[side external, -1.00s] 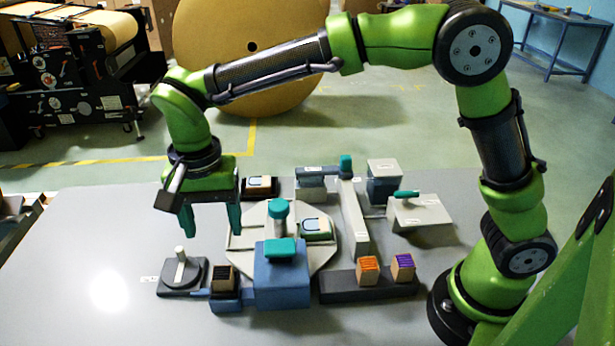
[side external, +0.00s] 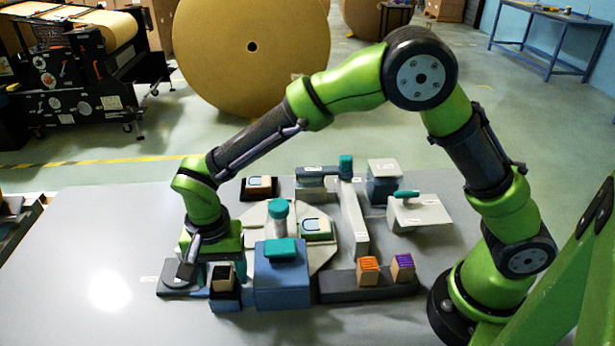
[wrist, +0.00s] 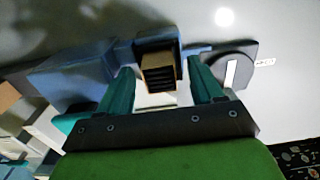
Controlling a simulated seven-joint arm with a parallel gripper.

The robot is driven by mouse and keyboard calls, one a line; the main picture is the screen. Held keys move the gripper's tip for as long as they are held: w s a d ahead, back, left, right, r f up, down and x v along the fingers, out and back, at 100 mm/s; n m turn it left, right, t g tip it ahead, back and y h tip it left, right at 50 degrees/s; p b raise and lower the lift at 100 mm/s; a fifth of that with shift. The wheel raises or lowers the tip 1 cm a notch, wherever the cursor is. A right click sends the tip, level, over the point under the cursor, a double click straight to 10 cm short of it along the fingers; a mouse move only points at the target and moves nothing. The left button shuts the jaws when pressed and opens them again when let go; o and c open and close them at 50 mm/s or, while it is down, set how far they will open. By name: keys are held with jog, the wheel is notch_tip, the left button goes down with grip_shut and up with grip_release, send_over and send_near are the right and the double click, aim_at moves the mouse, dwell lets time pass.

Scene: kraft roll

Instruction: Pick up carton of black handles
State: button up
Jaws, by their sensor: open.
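The carton of black handles (side external: 225,284) is a small tan box with dark contents at its top. It sits in a dark holder at the front left of the blue block (side external: 283,278). My gripper (side external: 217,262) is low, just above and behind the carton in the side view. In the wrist view the carton (wrist: 159,72) shows between the two teal fingers of my open gripper (wrist: 161,78), with a gap on both sides. The fingertips are partly hidden in the side view, so their height against the carton is unclear.
A dark round-topped fixture with a pale bar (wrist: 232,73) is close beside the carton. Cartons with orange (side external: 368,270) and purple (side external: 403,267) contents stand on a dark rail to the right. A teal-topped post (side external: 279,218) rises behind the blue block. The table's left side is clear.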

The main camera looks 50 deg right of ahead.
jog(key=shift+c, duration=0.5)
jog(key=c, duration=1)
jog(key=shift+r, duration=0.1)
